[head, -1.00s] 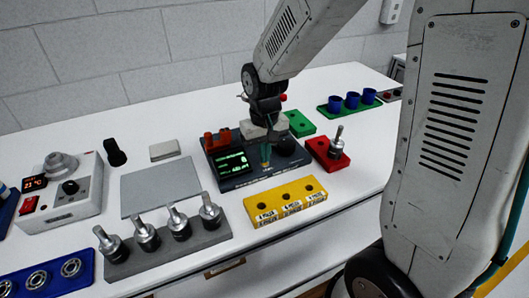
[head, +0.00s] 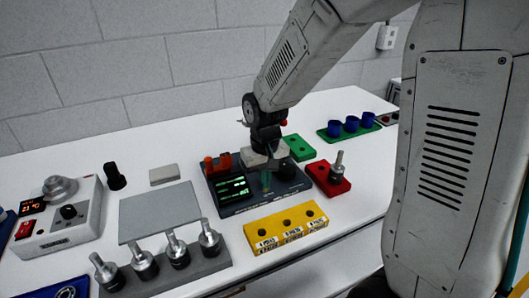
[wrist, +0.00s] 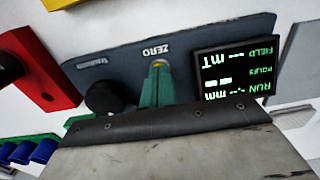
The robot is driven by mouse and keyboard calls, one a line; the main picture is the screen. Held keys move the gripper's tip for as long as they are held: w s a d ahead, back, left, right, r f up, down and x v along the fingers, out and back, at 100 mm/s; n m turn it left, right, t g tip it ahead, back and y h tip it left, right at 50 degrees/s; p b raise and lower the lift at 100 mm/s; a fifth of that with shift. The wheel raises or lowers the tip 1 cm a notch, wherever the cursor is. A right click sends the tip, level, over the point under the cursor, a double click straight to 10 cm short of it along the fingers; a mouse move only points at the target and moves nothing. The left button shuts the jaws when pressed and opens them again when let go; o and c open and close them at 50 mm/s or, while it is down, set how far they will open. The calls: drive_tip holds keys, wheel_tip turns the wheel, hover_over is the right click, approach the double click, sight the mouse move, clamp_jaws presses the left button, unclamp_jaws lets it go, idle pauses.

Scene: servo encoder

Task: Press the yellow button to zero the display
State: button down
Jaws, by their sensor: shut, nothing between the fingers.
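The dark instrument panel (head: 238,208) stands mid-table, with a lit green display (head: 232,187) on its left side. In the wrist view, the display (wrist: 235,72) shows green text, partly hard to read. My gripper (head: 266,190) points down at the panel, right of the display. In the wrist view, the green fingers of my gripper (wrist: 159,70) are together with nothing between them. I cannot tell whether the tips touch the button.
A black knob (wrist: 105,97) is on the panel beside the fingers. A yellow block (head: 287,232) stands in front, a red block (head: 326,180) to the right, a green block (head: 299,148) behind. A grey rack with metal parts (head: 195,270) stands front left. A grey mat (head: 158,211) lies left.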

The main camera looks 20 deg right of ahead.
wheel_tip(320, 180, up, 14)
drive_tip(key=shift+f, duration=0.15)
idle(0.8)
drive_tip(key=s+d+r, duration=0.1)
drive_tip(key=s, duration=1)
drive_tip(key=s+d+r+t, duration=0.1)
drive_tip(key=s+d, duration=0.1)
drive_tip(key=s, duration=0.9)
drive_tip(key=shift+r, duration=0.35)
drive_tip(key=shift+s, duration=0.1)
